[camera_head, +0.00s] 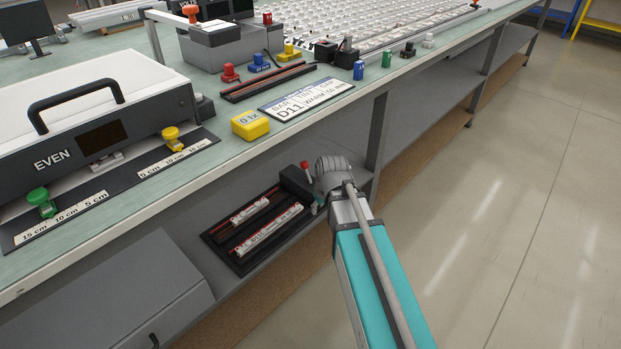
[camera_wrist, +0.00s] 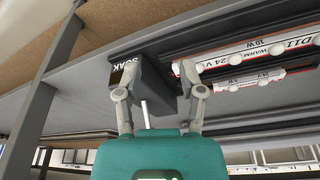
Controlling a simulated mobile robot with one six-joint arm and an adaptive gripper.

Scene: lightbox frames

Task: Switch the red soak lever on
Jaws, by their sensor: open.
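The soak box (camera_head: 295,182) is a small dark box at the right end of a black tray on the lower shelf. Its red-tipped lever (camera_head: 305,165) stands up beside my wrist in the head view. In the wrist view the dark box (camera_wrist: 150,85), lettered SOAK, lies between and beyond the fingers of my gripper (camera_wrist: 158,70). My gripper is open, with its fingers apart on either side of the box. A pale rod (camera_wrist: 145,113) shows between the fingers and may be the lever's stem; no red tip shows there. Contact cannot be told.
The black tray (camera_head: 213,238) beside the box holds labelled light bars (camera_head: 268,230). The bench top (camera_head: 215,168) overhangs the shelf, and a grey bench leg (camera_head: 377,132) stands right of my wrist. A grey cabinet (camera_head: 110,290) is at lower left. The floor at right is clear.

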